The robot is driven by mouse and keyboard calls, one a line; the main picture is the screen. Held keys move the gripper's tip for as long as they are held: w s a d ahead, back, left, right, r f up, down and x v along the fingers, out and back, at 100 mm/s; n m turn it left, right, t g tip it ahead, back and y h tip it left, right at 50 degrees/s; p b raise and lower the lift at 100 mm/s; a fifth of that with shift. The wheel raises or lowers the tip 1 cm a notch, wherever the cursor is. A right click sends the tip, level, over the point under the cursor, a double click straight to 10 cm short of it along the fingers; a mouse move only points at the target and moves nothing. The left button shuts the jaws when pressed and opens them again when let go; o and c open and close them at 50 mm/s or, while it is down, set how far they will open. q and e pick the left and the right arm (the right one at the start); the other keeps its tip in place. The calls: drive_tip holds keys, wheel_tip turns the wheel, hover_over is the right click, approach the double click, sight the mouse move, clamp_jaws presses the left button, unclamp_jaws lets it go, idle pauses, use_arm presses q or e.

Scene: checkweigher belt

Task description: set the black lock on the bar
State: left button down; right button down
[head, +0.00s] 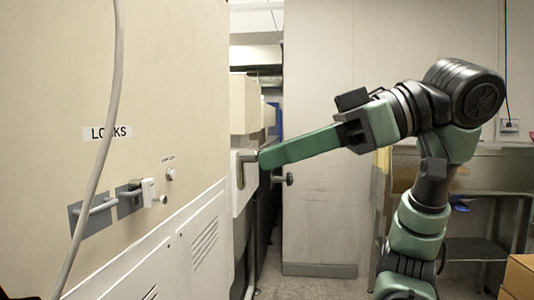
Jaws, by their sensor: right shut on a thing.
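The bar (97,207) is a short pale metal bar on a blue-grey plate, low on the cream cabinet at the left. Beside it, a white block (148,191) sits at a second dark plate (130,197). My right gripper (256,159) is at the end of the long green arm part, far to the right of the bar. It is shut on a small grey bent piece (241,172) in front of a white housing. I cannot tell whether this piece is a fixed handle or part of a lock. No black lock shows clearly. My left gripper is out of view.
The cream cabinet (170,70) fills the left side, with a "LOCKS" label (107,133) above the bar. A pale cable (116,90) hangs in front of it. A grey door (320,215) stands behind my right arm. A cardboard box (518,275) is at the lower right.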

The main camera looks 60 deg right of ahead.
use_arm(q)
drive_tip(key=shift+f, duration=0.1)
use_arm(e)
drive_tip(key=s+d, duration=0.3)
drive_tip(key=s, duration=0.4)
drive_tip(key=shift+s, duration=0.2)
idle(0.8)
